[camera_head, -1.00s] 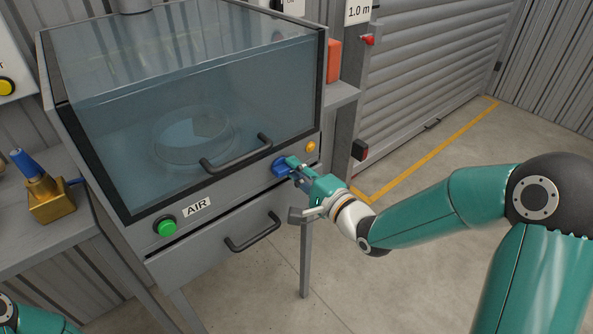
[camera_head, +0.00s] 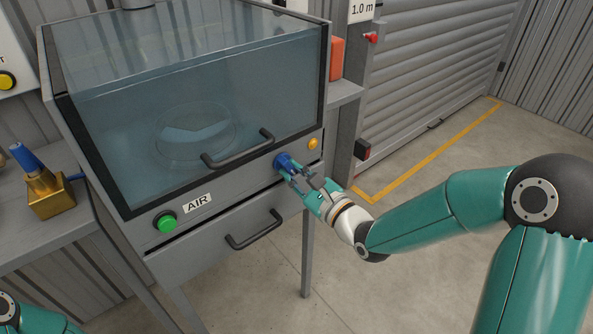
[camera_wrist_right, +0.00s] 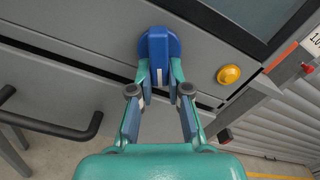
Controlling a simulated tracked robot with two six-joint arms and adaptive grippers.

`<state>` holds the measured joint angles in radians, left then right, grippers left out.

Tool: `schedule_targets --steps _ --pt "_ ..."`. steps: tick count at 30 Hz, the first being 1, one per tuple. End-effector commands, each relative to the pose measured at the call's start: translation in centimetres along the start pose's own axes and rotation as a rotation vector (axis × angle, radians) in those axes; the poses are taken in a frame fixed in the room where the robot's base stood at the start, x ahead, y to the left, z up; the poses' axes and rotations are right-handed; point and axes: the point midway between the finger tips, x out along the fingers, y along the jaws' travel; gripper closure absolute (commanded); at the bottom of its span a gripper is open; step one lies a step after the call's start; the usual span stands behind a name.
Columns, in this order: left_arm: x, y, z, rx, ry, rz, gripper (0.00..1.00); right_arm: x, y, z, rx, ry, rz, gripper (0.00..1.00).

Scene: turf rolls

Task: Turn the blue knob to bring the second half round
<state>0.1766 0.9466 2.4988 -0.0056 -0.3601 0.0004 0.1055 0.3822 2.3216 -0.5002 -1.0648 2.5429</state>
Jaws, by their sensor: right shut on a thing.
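The blue knob (camera_head: 284,162) is on the front panel of the grey cabinet, below the right end of the window handle. In the right wrist view, the knob (camera_wrist_right: 158,45) has a round base and a raised grip bar standing about upright in the picture. My right gripper (camera_head: 289,170) is shut on this bar, with one finger on each side; its fingertips (camera_wrist_right: 161,76) show close up. Behind the tinted window, a round turntable (camera_head: 180,150) carries a pale angular piece (camera_head: 196,135); the glass blurs its details. Only part of my left arm shows at the lower left, without its gripper.
The cabinet has a dark window handle (camera_head: 238,150) and a drawer handle (camera_head: 254,232) near my right gripper. A yellow button (camera_head: 312,144) is right of the knob, a green button (camera_head: 166,223) far left. A brass item (camera_head: 48,194) stands on the left bench.

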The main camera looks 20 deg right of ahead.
Motion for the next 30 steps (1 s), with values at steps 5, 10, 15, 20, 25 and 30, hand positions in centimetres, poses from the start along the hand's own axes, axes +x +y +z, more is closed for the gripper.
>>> schedule_targets --steps 5,10,15,20,25,30 --pt "0.0 0.0 0.0 0.0 0.0 0.0 1.0 -0.1 0.4 -0.6 0.169 0.018 0.0 1.0" --pt "-0.1 0.0 0.0 0.0 0.0 0.0 1.0 -0.2 0.7 -0.6 0.304 0.019 -0.001 1.0" --pt "-0.2 0.1 0.0 0.0 0.0 0.0 1.0 -0.2 1.0 -0.6 0.404 0.02 0.0 1.0" --pt "-0.2 0.1 0.0 0.0 0.0 0.0 1.0 -0.2 1.1 -0.5 0.463 0.021 0.0 1.0" --pt "-0.2 0.1 0.0 0.0 0.0 0.0 1.0 -0.2 1.2 -0.5 0.493 0.021 0.001 1.0" --pt "-0.2 0.1 0.0 0.0 0.0 0.0 1.0 -0.2 1.2 -0.5 0.499 0.021 0.001 1.0"
